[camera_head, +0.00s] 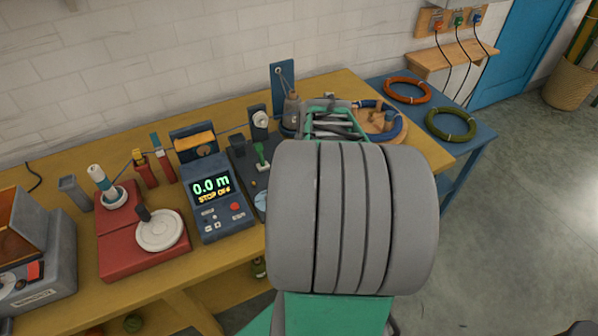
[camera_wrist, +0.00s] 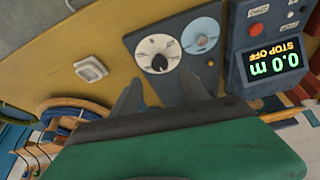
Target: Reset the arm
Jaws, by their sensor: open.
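My gripper (camera_wrist: 160,82) shows in the wrist view as two dark grey fingers, apart and with nothing between them. It is over the workbench, in front of a dark panel (camera_wrist: 176,72) with a black-and-white dial (camera_wrist: 158,54) and a pale blue dial (camera_wrist: 201,36). I cannot tell whether the fingers touch the panel. In the head view my large grey arm link stands over the bench's right part and hides the gripper and much of that panel.
A meter (camera_head: 214,200) reads 0.0 m, STOP OFF. Left of it stand a red winder base (camera_head: 118,250) and a grey machine (camera_head: 40,262). Orange (camera_head: 407,90) and olive (camera_head: 451,124) coils lie on a blue table at right. Open floor (camera_head: 530,200) lies beyond.

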